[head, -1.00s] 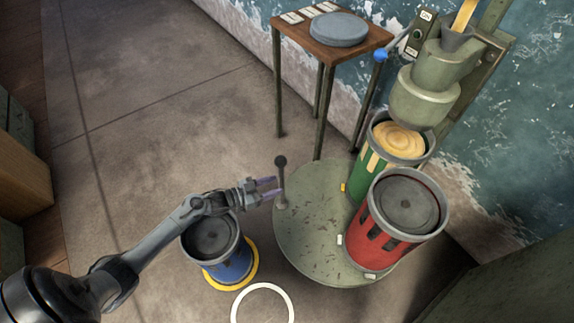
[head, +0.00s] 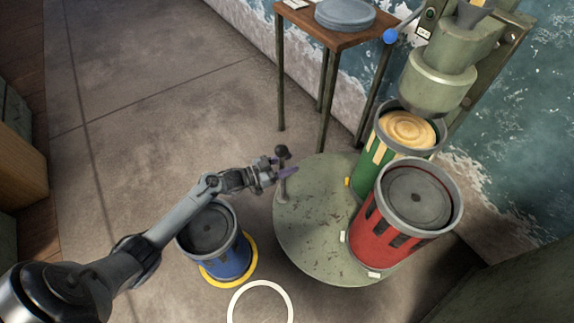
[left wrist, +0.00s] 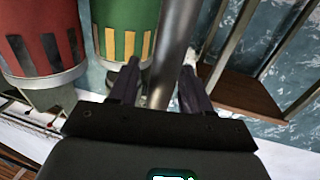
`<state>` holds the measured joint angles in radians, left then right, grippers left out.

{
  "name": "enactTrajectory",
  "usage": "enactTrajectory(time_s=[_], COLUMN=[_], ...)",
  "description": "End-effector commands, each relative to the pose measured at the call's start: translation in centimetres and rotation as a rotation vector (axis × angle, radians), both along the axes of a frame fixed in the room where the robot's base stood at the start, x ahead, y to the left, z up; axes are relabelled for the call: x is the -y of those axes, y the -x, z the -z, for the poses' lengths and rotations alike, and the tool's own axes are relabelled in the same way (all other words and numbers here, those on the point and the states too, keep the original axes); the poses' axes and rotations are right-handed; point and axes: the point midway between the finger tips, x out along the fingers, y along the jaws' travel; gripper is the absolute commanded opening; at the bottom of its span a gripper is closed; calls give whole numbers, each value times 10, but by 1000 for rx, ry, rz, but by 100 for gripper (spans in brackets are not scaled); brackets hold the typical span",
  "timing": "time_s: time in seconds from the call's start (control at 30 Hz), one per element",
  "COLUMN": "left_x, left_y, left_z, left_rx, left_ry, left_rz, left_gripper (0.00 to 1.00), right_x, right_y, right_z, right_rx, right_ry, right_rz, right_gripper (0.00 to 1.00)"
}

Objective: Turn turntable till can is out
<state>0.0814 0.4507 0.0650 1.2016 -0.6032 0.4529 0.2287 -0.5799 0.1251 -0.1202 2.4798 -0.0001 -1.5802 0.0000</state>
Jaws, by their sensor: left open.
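The round grey-green turntable (head: 312,232) stands on the floor and carries two cans. The green can (head: 367,168), filled with something pale yellow, is under the press head. The red can (head: 385,232), with a grey top, is at the right front of the turntable. An upright handle post with a dark knob (head: 282,151) rises from the turntable's left edge. My left gripper (head: 287,171) is open at this post, just below the knob. In the left wrist view the grey post (left wrist: 172,45) passes between the two spread fingers (left wrist: 158,90). My right gripper is out of view.
A blue can (head: 230,262) stands on a yellow ring left of the turntable. A white ring (head: 233,300) marks bare floor in front. A wooden table (head: 330,36) with grey discs is behind. The press (head: 440,80) has a blue-knobbed lever (head: 390,36).

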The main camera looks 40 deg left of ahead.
Motion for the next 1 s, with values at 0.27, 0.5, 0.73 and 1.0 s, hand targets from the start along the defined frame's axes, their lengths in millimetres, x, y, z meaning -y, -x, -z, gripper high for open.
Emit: enactTrajectory(time_s=[0.27,0.5,0.73,1.0], left_x=[1,1,1,6], left_y=[-1,-1,-1,-1], left_z=[0,0,0,-1], left_rx=[-1,-1,-1,-1], left_ry=[0,0,0,0], left_rz=[0,0,0,-4], left_gripper=[48,12,0,0], right_x=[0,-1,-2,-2], right_y=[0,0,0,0], right_z=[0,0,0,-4], right_rx=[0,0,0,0], right_ry=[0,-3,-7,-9], right_rz=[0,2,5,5], right_gripper=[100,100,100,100])
